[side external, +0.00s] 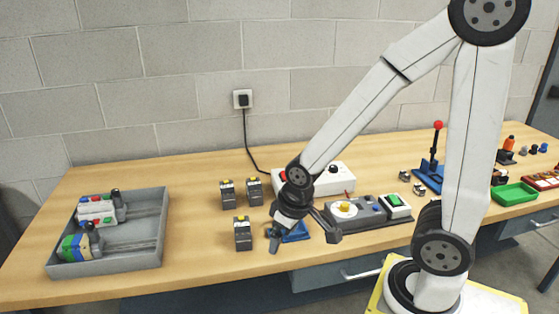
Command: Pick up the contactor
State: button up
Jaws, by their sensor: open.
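Three similar dark grey block-shaped units with light fronts and small yellow tops stand upright on the table left of my gripper: a back left block (228,195), a back right block (254,190) and a front block (242,234). They look like contactors; I cannot tell which one the task means.
A grey tray (165,208) holding striped and red-green parts is at the left. A white box (328,180) and a grey base with a yellow knob (345,209) sit behind and right of my gripper. A blue lever press (430,172) and green tray (514,194) stand farther right.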

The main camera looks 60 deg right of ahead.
jog(key=w+d+m, duration=0.2)
jog(key=w+d, duration=0.3)
jog(key=w, duration=0.4)
jog(key=m+h, duration=0.3)
jog(key=m, duration=0.4)
send_over(254, 182)
jog(key=s+a, duration=0.2)
jog(key=shift+t, duration=0.4)
notch_tip(254, 182, down, 6)
jog(key=shift+r, duration=0.25)
jog(key=shift+x, duration=1.3)
jog(key=shift+x, duration=2.6)
jog(key=shift+d, duration=0.15)
jog(key=shift+r, duration=0.1)
grip_shut()
